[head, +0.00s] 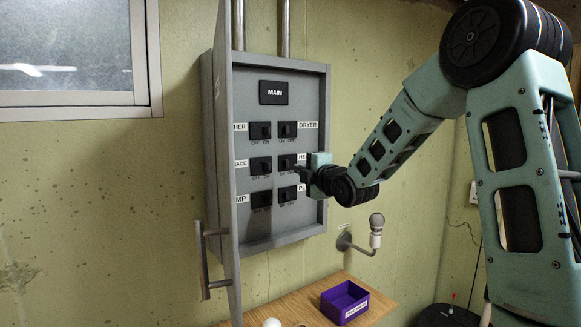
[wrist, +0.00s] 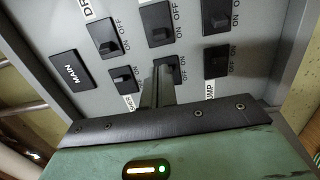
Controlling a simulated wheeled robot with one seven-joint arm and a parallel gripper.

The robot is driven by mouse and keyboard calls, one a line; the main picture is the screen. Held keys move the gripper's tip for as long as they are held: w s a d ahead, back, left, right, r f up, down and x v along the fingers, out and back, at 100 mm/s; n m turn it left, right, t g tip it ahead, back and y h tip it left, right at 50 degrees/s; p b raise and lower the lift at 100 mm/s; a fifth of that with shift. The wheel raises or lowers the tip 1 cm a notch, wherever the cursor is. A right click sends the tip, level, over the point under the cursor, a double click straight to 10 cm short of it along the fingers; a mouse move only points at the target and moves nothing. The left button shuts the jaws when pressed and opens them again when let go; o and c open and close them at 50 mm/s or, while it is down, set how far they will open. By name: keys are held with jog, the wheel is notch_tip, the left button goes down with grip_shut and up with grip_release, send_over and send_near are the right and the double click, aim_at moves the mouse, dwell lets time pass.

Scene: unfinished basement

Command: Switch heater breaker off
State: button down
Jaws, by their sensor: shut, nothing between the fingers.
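The grey breaker panel (head: 275,225) hangs on the wall with its door open to the left. The heater breaker (head: 287,162) is the middle one of the right column. Its label is partly hidden behind my gripper (head: 298,168). In the wrist view the heater breaker (wrist: 159,20) is the middle one of the top row, and its lever seems to lie on the ON side. My gripper is shut and empty, pointing at the panel. In the wrist view its fingers (wrist: 157,75) overlap the furnace breaker (wrist: 172,70), below the heater breaker. I cannot tell whether they touch anything.
The dryer breaker (head: 288,130) and another breaker (head: 287,194) sit close above and below. The open door (head: 224,180) with its handle (head: 207,260) stands at the left. A bulb on a wall bracket (head: 358,246) and a purple box (head: 345,301) on a wooden shelf (head: 300,295) are below.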

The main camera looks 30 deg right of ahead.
aim_at(280, 163)
jog(key=w+p, duration=0.2)
jog(key=w, duration=0.2)
jog(key=w+p, duration=0.2)
jog(key=w, duration=0.2)
jog(key=shift+w+d+r+p, duration=0.1)
jog(key=shift+d+p, duration=0.1)
jog(key=shift+p, duration=0.2)
jog(key=shift+w+p, duration=0.3)
jog(key=shift+w, duration=0.45)
jog(key=shift+s+d+f+n+y+b, duration=0.15)
jog(key=shift+f+n+y+b, duration=0.15)
jog(key=shift+y+b, duration=0.35)
